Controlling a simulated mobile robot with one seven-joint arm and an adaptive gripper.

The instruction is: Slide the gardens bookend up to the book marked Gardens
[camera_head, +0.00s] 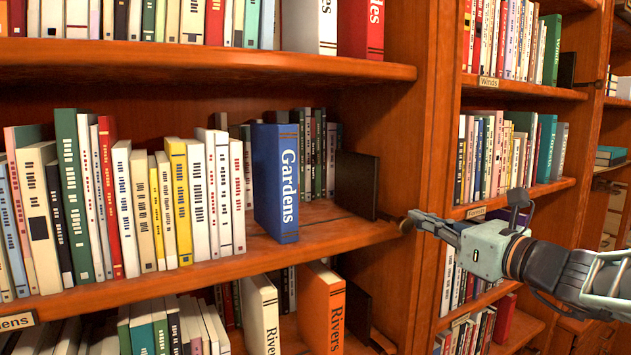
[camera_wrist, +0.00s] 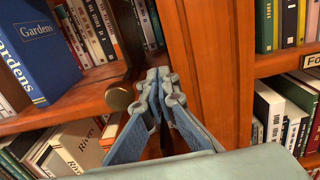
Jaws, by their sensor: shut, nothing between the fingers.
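The blue book marked Gardens (camera_head: 277,182) stands upright on the middle shelf, its spine facing out; it also shows in the wrist view (camera_wrist: 37,50). The gardens bookend (camera_head: 356,186), a dark upright plate, stands to its right with a gap between them, near the shelf's right upright. In the wrist view the bookend (camera_wrist: 128,35) is partly hidden. A round brown knob (camera_wrist: 119,98) sits at the shelf's front edge below the bookend. My gripper (camera_head: 411,220) is shut and empty, its fingertips (camera_wrist: 158,78) right beside the knob, on its right; contact is unclear.
Several dark books (camera_head: 317,150) stand behind the gap. A row of mixed books (camera_head: 163,205) fills the shelf's left part. The wooden upright (camera_head: 421,110) is close to my gripper. Orange (camera_head: 322,305) and white Rivers books stand on the shelf below.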

